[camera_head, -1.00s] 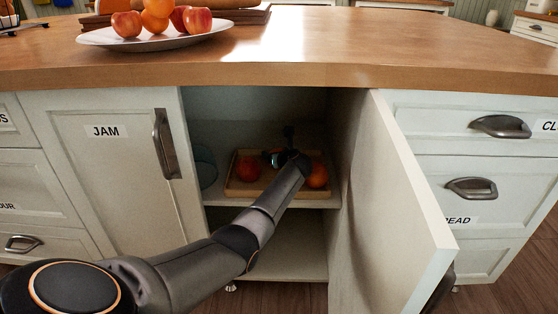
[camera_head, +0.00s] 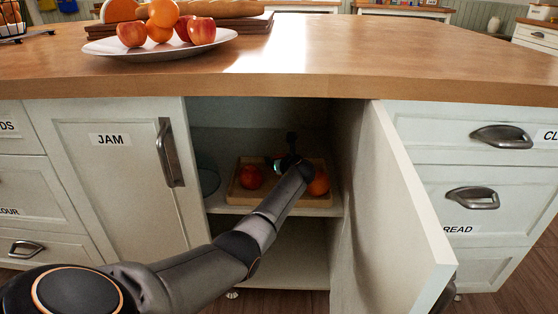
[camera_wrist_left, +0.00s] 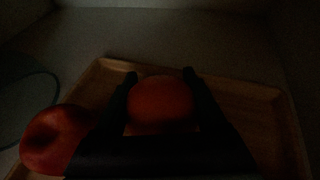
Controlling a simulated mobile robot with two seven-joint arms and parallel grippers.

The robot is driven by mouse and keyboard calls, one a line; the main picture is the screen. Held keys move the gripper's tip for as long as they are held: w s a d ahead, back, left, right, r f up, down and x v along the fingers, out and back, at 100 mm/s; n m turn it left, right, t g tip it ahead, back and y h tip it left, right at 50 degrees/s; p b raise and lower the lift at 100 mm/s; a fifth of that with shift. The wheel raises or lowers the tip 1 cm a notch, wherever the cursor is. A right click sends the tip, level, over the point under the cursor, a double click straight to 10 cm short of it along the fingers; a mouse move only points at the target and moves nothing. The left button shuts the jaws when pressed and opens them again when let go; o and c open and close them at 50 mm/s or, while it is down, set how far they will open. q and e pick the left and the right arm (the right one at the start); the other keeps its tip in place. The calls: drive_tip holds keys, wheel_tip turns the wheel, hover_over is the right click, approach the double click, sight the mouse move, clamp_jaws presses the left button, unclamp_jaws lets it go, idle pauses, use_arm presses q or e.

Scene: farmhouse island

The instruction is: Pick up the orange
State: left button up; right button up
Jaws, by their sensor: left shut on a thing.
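The orange (camera_wrist_left: 160,100) is between the two fingers of my left gripper (camera_wrist_left: 160,75) in the dim left wrist view. The gripper is shut on it, above or on the wooden tray (camera_wrist_left: 245,105). I cannot tell whether the orange touches the tray. In the head view my left arm reaches into the open cabinet, and my wrist hides the fingers. An orange-red fruit (camera_head: 319,183) shows just right of the wrist there; I cannot tell whether it is the held one. My right gripper is not in view.
A red apple (camera_head: 250,177) lies at the tray's left, also seen in the wrist view (camera_wrist_left: 52,140). A glass dish (camera_head: 208,182) stands left of the tray. The open door (camera_head: 400,200) bounds the right. A fruit plate (camera_head: 100,47) is on the countertop.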

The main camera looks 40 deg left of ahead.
use_arm(q)
wheel_tip(320, 180, up, 3)
drive_tip(key=shift+f+p, duration=0.15)
drive_tip(key=shift+p, duration=0.75)
drive_tip(key=s+d+r+p, duration=0.1)
drive_tip(key=r+p, duration=0.1)
drive_tip(key=d+r+p, duration=0.1)
drive_tip(key=r+p, duration=0.1)
drive_tip(key=s+d+r+p, duration=0.1)
drive_tip(key=d+r, duration=0.1)
drive_tip(key=shift+s+p, duration=0.3)
drive_tip(key=shift+p, duration=0.1)
drive_tip(key=p+v, duration=0.4)
drive_tip(key=v, duration=0.6)
drive_tip(key=shift+s+f+p, duration=0.2)
drive_tip(key=shift+f+p, duration=0.05)
drive_tip(key=shift+p, duration=0.05)
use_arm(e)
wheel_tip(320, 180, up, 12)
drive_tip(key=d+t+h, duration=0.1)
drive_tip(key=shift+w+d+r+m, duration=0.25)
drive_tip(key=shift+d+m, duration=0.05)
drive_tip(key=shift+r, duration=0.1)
